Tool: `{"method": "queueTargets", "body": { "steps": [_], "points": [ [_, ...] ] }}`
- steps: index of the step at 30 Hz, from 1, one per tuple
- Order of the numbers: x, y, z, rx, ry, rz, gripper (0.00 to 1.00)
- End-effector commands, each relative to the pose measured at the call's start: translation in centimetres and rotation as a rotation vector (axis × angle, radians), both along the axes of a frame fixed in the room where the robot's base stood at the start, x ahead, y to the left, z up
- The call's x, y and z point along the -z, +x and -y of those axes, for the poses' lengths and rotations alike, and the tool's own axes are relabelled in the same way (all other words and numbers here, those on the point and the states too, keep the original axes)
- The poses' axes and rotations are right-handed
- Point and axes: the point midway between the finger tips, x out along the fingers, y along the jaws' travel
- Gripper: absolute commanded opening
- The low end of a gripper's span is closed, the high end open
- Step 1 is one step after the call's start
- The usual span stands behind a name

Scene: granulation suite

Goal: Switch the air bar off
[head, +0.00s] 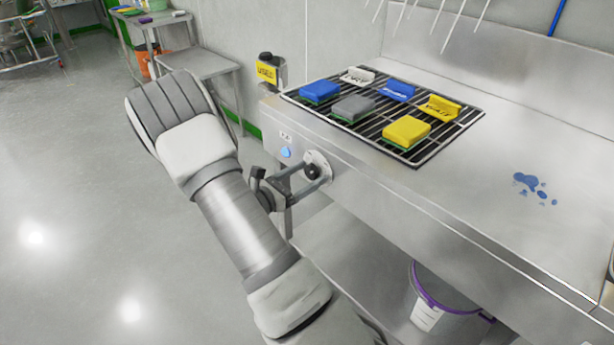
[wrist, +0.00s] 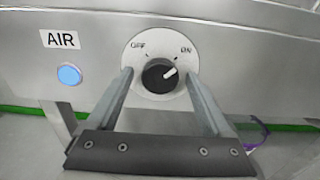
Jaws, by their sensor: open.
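The air bar's rotary switch is a black knob (wrist: 159,75) on a round white plate (wrist: 139,50) marked OFF at left and ON at right. In the wrist view its white pointer line aims up and right, toward ON. Left of it are an AIR label (wrist: 60,39) and a blue round light (wrist: 69,75), which looks lit. In the head view the knob (head: 312,171) sits on the bench's front face. My gripper (wrist: 160,80) is open, with one finger on each side of the knob. I cannot tell whether the fingers touch it.
Blue splotches (head: 535,189) mark the bench top. A purple-rimmed bucket (head: 440,300) stands below. A small steel table (head: 200,65) stands behind; the left floor is clear.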

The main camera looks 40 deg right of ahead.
Motion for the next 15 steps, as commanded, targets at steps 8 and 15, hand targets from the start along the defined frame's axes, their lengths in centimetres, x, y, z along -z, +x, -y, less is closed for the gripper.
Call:
{"method": "queueTargets", "body": {
  "steps": [8,15],
  "points": [
    [-0.03,0.01,0.0,0.0,0.0,0.001,0.68],
    [-0.02,0.0,-0.02,0.0,0.0,0.0,0.25]
  ]
}}
